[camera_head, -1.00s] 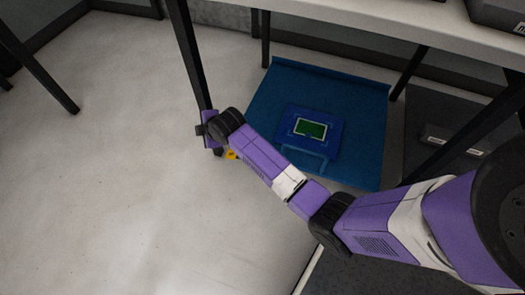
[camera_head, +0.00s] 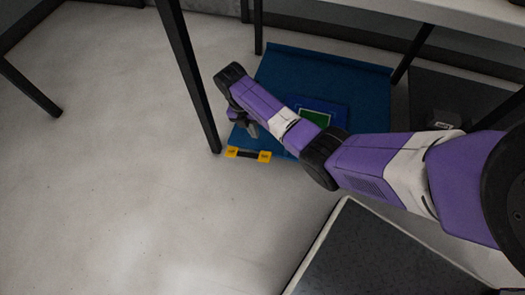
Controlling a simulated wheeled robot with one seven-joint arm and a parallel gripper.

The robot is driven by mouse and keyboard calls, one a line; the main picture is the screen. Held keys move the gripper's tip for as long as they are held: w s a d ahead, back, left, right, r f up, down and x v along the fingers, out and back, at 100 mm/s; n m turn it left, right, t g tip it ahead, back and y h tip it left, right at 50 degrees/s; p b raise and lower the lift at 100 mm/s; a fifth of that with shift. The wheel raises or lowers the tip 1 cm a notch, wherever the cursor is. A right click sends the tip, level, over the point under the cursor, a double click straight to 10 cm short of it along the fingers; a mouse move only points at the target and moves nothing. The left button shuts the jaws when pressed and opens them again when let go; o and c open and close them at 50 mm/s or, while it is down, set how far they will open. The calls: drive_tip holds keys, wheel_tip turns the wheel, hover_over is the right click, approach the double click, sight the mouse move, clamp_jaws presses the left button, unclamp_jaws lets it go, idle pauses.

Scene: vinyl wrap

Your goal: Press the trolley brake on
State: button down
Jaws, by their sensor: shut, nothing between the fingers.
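A small bar with yellow ends and a dark middle (camera_head: 248,154) lies low at the front left edge of a blue flat platform (camera_head: 350,62); it looks like the trolley brake. My gripper (camera_head: 252,131) is shut and empty, with its grey fingertips pointing down just above and behind the bar in the picture. I cannot tell whether they touch it. My purple and white arm reaches in from the right and covers much of the platform. A blue case with a green label (camera_head: 318,117) lies on the platform, partly hidden by my arm.
A black table leg (camera_head: 188,75) stands just left of my gripper. The white table top (camera_head: 450,25) overhangs the platform at upper right. A dark panel with a pale edge (camera_head: 375,255) fills the lower right. The pale floor at left is clear.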

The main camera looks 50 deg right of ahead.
sight(267, 157)
drive_tip(key=b+x, duration=0.8)
drive_tip(key=x, duration=0.6)
drive_tip(key=shift+s, duration=0.1)
drive_tip(key=shift+s+t+y+p, duration=0.3)
drive_tip(key=shift+t+p, duration=0.5)
drive_tip(key=shift+p, duration=0.2)
drive_tip(key=shift+s+f+t+p, duration=0.15)
drive_tip(key=shift+t+p, duration=0.3)
drive_tip(key=shift+t, duration=0.05)
drive_tip(key=shift+d+f+p, duration=0.1)
drive_tip(key=shift+p, duration=0.2)
drive_tip(key=shift+s+d+f+p, duration=0.1)
drive_tip(key=shift+s+f+p, duration=0.15)
drive_tip(key=shift+f, duration=0.5)
drive_tip(key=shift+s+d+f+p, duration=0.1)
drive_tip(key=shift+s+f+p, duration=0.1)
drive_tip(key=shift+f, duration=0.55)
drive_tip(key=shift+s+f, duration=0.15)
drive_tip(key=shift+f, duration=0.05)
